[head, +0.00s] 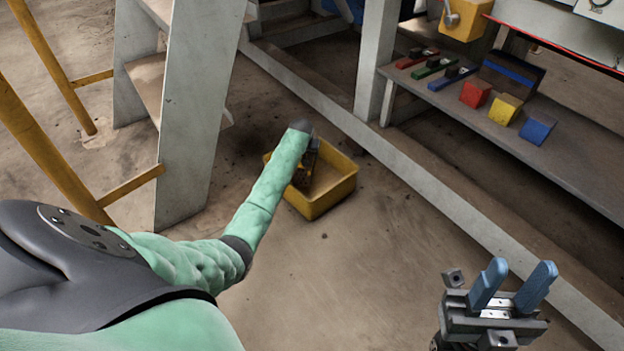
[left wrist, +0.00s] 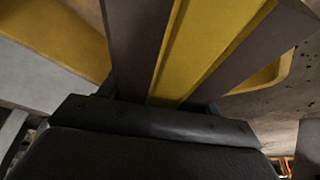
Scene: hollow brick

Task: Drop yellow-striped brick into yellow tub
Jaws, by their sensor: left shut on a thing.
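The yellow tub (head: 318,205) stands on the floor at the middle of the head view. My left arm reaches out over it. My left gripper (head: 308,165) is mostly hidden behind its own wrist, with a dark brick (head: 302,180) just showing at the tub. In the left wrist view the yellow-striped brick (left wrist: 205,45) fills the middle, dark with a broad yellow stripe, and the gripper is shut on it. Parts of the tub (left wrist: 62,35) show on both sides of it. I cannot tell whether the brick touches the tub. My right gripper (head: 515,283) is open and empty at the lower right.
A low grey shelf (head: 560,165) at the right holds red, yellow and blue blocks (head: 506,108) and several coloured bars. A grey beam (head: 400,175) runs along the floor beside the tub. A grey stepped frame (head: 195,120) and yellow rails (head: 55,80) stand at the left.

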